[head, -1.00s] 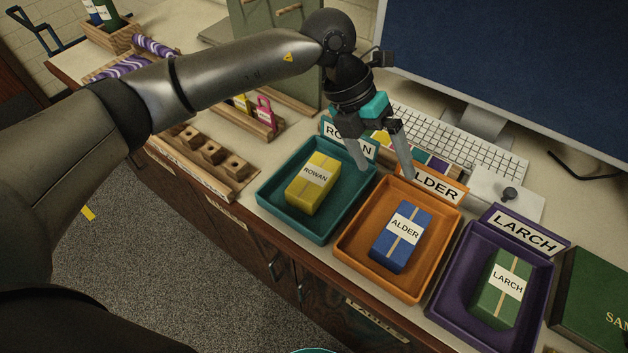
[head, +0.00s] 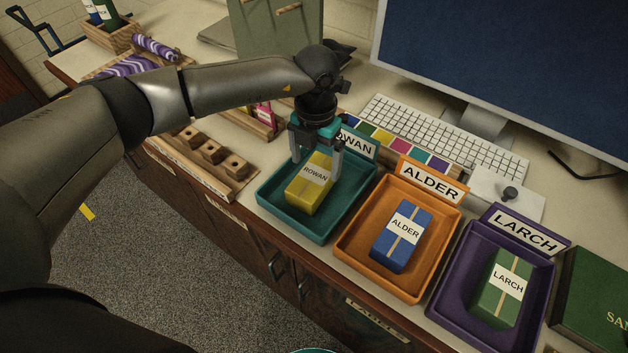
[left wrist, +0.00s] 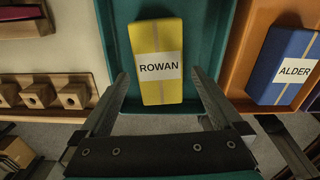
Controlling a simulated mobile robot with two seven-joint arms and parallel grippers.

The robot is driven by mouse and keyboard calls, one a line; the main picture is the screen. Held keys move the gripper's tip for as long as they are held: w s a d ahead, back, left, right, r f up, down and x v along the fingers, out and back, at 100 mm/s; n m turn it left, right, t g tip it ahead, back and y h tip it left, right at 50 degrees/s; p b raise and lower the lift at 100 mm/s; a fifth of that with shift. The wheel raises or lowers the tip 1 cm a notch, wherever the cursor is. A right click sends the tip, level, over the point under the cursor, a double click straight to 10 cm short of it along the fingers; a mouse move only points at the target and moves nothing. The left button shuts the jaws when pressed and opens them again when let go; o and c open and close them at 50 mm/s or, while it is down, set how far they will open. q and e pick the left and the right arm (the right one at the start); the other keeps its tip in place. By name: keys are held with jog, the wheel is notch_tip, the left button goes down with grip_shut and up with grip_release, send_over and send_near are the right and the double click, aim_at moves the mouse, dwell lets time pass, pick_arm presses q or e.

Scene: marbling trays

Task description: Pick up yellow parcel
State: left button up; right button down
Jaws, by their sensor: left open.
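The yellow parcel (head: 309,185), with a white ROWAN label, lies in the teal tray (head: 328,222). In the left wrist view the yellow parcel (left wrist: 157,40) shows ahead of the fingers, between their lines. My left gripper (head: 316,163) is open and empty, above the back part of the teal tray, its fingers to either side of the parcel's far end. In the left wrist view the left gripper (left wrist: 160,85) has its fingers spread wider than the parcel. I cannot tell how high the fingertips are above the tray floor. My right gripper is not in view.
The orange tray (head: 349,257) with a blue ALDER parcel (head: 400,236) stands right of the teal tray. Beyond it is the purple tray (head: 446,290) with a green LARCH parcel (head: 502,287). A wooden block rack (head: 208,152) is at left; a keyboard (head: 450,140) and monitor stand behind.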

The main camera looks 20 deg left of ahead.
aim_at(314, 175)
pick_arm(q)
notch_tip(314, 175, down, 5)
jog(key=shift+s+a+f, duration=0.1)
jog(key=shift+s+f, duration=0.05)
jog(key=c, duration=1.5)
jog(key=shift+r, duration=0.2)
